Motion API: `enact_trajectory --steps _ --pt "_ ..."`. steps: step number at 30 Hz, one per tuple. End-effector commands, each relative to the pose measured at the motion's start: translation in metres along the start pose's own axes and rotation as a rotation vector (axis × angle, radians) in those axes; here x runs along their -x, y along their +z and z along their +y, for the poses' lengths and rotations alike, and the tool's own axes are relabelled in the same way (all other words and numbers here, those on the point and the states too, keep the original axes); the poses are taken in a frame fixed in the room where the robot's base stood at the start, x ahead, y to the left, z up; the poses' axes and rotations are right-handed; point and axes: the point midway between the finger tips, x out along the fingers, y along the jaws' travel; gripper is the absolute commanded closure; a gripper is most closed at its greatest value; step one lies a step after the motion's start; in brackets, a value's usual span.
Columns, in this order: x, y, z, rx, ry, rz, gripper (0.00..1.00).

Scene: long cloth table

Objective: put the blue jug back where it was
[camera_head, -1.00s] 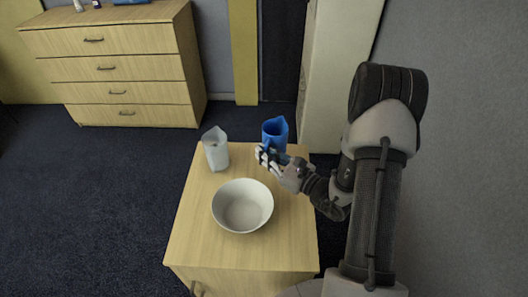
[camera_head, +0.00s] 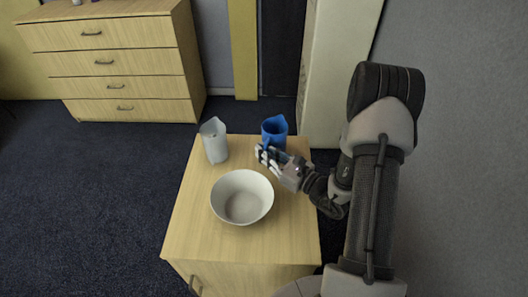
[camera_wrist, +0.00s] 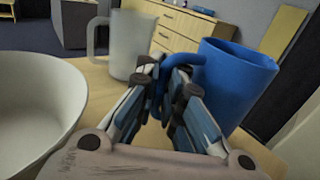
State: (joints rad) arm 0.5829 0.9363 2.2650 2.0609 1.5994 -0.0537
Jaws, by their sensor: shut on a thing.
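The blue jug (camera_head: 275,131) stands upright at the far right corner of the small wooden cabinet top (camera_head: 190,235). It also shows in the wrist view (camera_wrist: 232,82), with its handle towards me. My gripper (camera_head: 264,155) is at the near side of the jug, and in the wrist view (camera_wrist: 172,85) its fingers are closed around the handle. I cannot tell whether the jug's base touches the top, as the gripper hides part of it.
A pale translucent jug (camera_head: 214,141) stands left of the blue jug. A white bowl (camera_head: 242,197) sits nearer, mid-top. A chest of drawers (camera_head: 110,65) stands at the back left. A tall pale cabinet (camera_head: 333,70) is behind the right corner. The front of the top is clear.

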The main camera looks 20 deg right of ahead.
Motion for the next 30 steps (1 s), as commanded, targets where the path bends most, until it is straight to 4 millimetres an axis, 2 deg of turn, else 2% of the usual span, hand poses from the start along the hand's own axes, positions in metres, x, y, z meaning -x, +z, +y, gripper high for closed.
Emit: enact_trajectory --steps 14,15,25,30 --pt "-0.0001 -0.0096 -0.0002 0.001 0.0 -0.001 1.0" --pt "-0.0001 -0.009 -0.0002 0.001 0.0 -0.002 0.92" --pt "0.0 -0.0089 -0.0001 0.001 0.0 -0.001 0.7" --pt "0.0 -0.009 -0.0001 0.0 0.0 0.0 0.68"
